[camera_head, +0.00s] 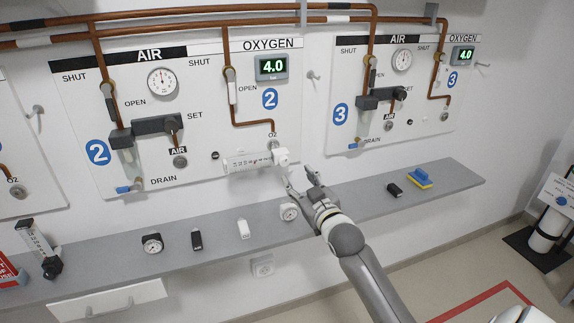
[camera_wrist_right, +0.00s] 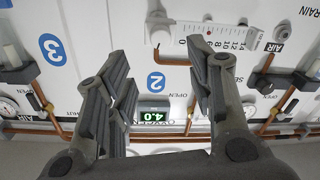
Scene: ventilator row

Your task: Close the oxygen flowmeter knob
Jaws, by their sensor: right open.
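A white oxygen flowmeter (camera_head: 248,161) with a scale lies sideways at the O2 outlet of panel 2. Its white block and knob end (camera_head: 281,156) is at the right; exactly which part is the knob is hard to tell. The flowmeter scale also shows upside down in the right wrist view (camera_wrist_right: 225,38). My right gripper (camera_head: 300,176) is open and empty, just right of and below the white end, apparently apart from it. In the right wrist view its spread fingers (camera_wrist_right: 157,50) have the white end (camera_wrist_right: 157,27) beyond the gap between them. My left gripper is not in view.
The oxygen display (camera_head: 271,67) of panel 2 reads 4.0. Copper pipes (camera_head: 232,110) run down the panel.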

